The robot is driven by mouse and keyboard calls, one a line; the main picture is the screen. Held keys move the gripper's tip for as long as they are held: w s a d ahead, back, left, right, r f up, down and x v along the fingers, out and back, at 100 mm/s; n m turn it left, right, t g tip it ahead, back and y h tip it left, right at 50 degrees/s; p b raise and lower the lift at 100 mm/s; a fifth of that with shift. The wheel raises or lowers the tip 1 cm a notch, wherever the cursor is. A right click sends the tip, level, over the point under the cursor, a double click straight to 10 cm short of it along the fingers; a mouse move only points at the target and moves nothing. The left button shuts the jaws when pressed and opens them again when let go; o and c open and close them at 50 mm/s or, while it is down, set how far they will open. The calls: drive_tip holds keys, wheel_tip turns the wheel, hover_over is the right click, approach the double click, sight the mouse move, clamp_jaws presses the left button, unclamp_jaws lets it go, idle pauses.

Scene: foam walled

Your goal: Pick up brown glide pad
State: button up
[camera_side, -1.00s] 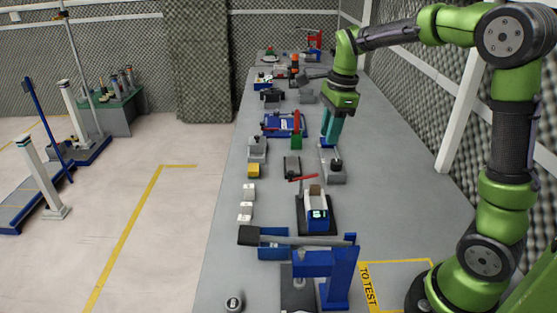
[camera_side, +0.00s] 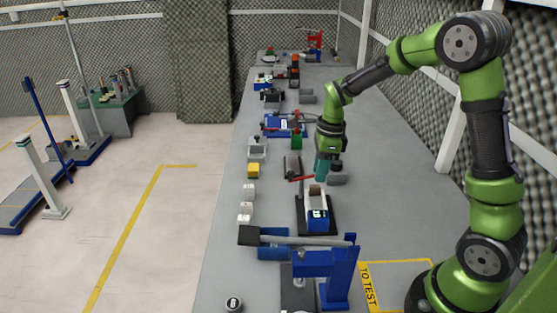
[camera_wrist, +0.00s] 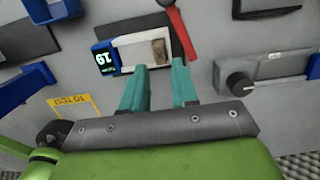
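The brown glide pad (camera_side: 315,190) sits in the white tray (camera_side: 314,203) of a small device with a blue front and a lit display (camera_side: 318,213). In the wrist view the pad (camera_wrist: 159,48) lies at the right end of the white tray (camera_wrist: 133,51). My gripper (camera_side: 322,178) has teal fingers and hangs just above and behind the pad in the side view. In the wrist view my gripper (camera_wrist: 159,67) is open, with its fingers apart and nothing between them. The fingertips point toward the tray's near edge.
A red lever (camera_side: 301,179) stands close beside the fingers; it also shows in the wrist view (camera_wrist: 180,32). A grey device with a knob (camera_wrist: 240,83) is to the right. A blue lever press (camera_side: 338,275) stands in front. Bare bench lies right of the device.

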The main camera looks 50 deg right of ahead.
sight(316, 186)
drive_tip(key=f, duration=0.5)
drive_tip(key=shift+w+a, duration=0.25)
clamp_jaws()
drive_tip(key=shift+r, duration=0.1)
